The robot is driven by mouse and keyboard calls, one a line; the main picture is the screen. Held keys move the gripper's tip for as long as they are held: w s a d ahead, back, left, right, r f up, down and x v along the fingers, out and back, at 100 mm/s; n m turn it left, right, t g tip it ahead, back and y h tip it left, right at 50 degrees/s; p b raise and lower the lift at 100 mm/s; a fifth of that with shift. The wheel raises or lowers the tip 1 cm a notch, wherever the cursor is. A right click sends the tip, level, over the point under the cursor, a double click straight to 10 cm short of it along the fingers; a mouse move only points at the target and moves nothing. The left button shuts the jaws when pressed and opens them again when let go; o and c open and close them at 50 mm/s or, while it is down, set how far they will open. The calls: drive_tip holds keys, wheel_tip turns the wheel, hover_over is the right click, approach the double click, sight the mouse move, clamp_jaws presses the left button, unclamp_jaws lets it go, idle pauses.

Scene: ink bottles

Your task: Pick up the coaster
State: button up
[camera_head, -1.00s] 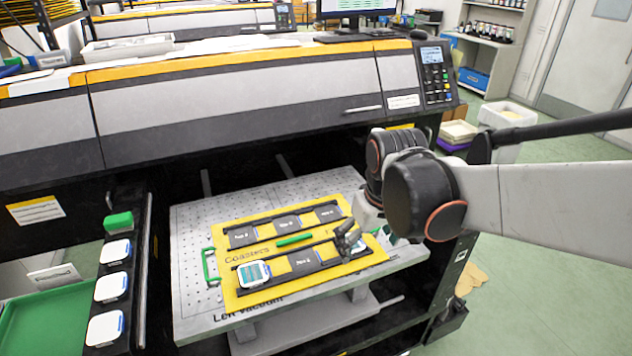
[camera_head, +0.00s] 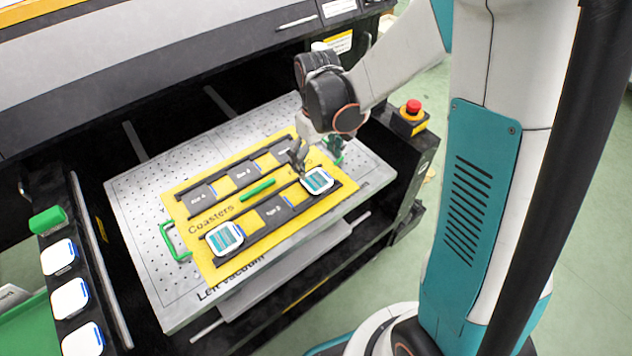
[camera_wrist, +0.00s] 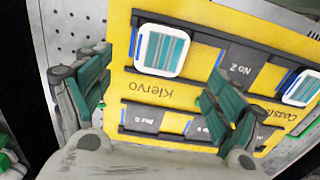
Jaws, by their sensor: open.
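A white coaster with a teal print (camera_head: 317,181) sits in the right slot of the front row of a yellow jig board (camera_head: 208,262). It also shows in the wrist view (camera_wrist: 160,50), flat and uncovered, at the upper middle. A second printed coaster (camera_head: 225,238) sits in the left slot of that row; the wrist view cuts it at the right edge (camera_wrist: 301,88). My gripper (camera_head: 298,162) is above the board, just behind the right coaster. In the wrist view my gripper (camera_wrist: 155,95) has its teal fingers spread wide, with nothing between them.
The yellow board lies on a perforated grey table (camera_head: 140,205), with a green handle (camera_head: 173,243) at its left and a green bar (camera_head: 257,189) in the middle. Several white blanks stand in a black rack (camera_head: 108,290) at left. The printer body (camera_head: 120,90) stands behind.

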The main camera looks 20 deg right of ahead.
sight(317, 180)
drive_tip(key=shift+s+f+b, duration=0.1)
drive_tip(key=shift+f+b, duration=1.2)
drive_tip(key=shift+f, duration=2.25)
drive_tip(key=shift+r, duration=0.1)
drive_tip(key=c, duration=1.2)
